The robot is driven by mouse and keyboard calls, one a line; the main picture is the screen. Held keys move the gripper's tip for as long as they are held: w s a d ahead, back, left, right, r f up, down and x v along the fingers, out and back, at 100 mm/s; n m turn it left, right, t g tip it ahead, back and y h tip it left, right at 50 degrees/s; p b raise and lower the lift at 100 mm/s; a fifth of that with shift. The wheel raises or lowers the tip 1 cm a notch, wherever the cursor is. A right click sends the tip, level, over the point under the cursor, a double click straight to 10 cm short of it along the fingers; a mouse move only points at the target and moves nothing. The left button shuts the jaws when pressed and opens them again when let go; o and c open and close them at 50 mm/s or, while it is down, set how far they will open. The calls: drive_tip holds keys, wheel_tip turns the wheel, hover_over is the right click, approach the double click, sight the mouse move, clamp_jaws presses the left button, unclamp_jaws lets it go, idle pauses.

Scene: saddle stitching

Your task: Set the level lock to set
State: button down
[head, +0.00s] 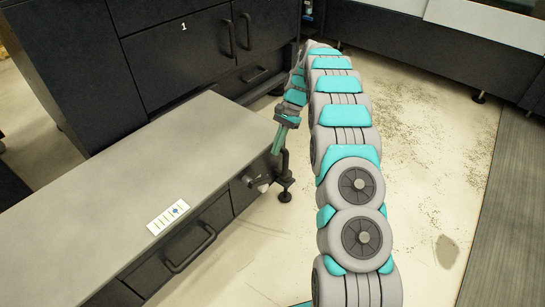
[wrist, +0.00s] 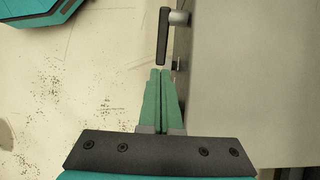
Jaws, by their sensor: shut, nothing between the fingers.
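My gripper (head: 278,150) points down beside the end of the grey bench, its fingers together and empty. In the wrist view, the fingertips (wrist: 159,72) lie just below the near end of a black lever (wrist: 162,38) on a short grey shaft (wrist: 179,18) from the bench side. I take this lever to be the level lock, but I see no label on it. In the head view, a black upright part (head: 285,165) shows at the bench end beside the fingers. I cannot tell whether the fingers touch the lever.
The bench (head: 170,165) has a front drawer handle (head: 190,250) and a small marked plate (head: 168,217) on top. A dark cabinet (head: 160,60) stands behind. A small dark fitting (wrist: 176,64) sits below the lever on the bench side. Floor (head: 440,130) right of my arm is clear.

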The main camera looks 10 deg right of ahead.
drive_tip(key=v, duration=0.5)
wheel_tip(320, 180, up, 2)
drive_tip(key=t+h+b, duration=0.4)
drive_tip(key=h, duration=0.2)
hover_over(266, 177)
drive_tip(key=d, duration=0.1)
drive_tip(key=f, duration=0.6)
drive_tip(key=w+f, duration=0.1)
drive_tip(key=f, duration=0.3)
drive_tip(key=shift+d+b, duration=0.3)
drive_tip(key=shift+s+a+f, duration=0.15)
drive_tip(key=shift+a+f, duration=0.1)
drive_tip(key=shift+f, duration=0.25)
drive_tip(key=shift+s+a+f, duration=0.15)
drive_tip(key=shift+a+f, duration=0.1)
drive_tip(key=shift+f, duration=0.3)
drive_tip(key=shift+s+a+f, duration=0.2)
drive_tip(key=shift+a+f, duration=0.1)
drive_tip(key=shift+f, duration=0.3)
drive_tip(key=shift+y, duration=0.3)
